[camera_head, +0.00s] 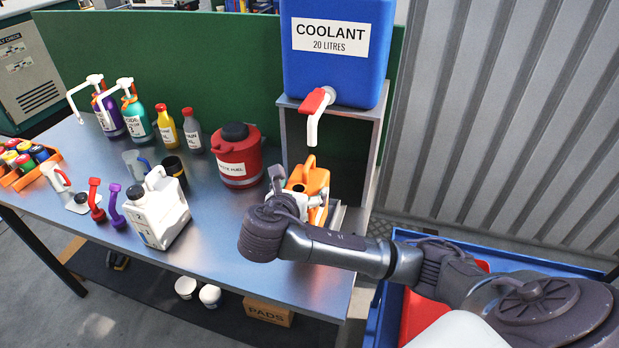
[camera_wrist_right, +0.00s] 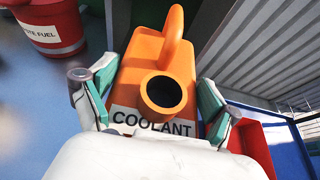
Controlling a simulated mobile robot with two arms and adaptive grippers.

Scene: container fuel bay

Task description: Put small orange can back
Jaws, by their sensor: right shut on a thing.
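The small orange can (camera_head: 308,181) stands upright under the tap of the blue coolant tank (camera_head: 338,60), at the right end of the bench. In the right wrist view the can (camera_wrist_right: 165,60) shows a black round opening and a COOLANT label. My right gripper (camera_head: 298,200) is at the can, its fingers (camera_wrist_right: 152,103) on both sides of the can's body, shut on it. The arm covers the can's lower part in the head view. My left gripper is not in view.
A red waste fuel can (camera_head: 238,160) and a white jug (camera_head: 158,212) stand left of the orange can. Bottles with pumps and an orange tray (camera_head: 32,172) are farther left. A grey stand (camera_head: 360,150) holds the tank. A blue bin (camera_head: 470,255) lies right of the bench.

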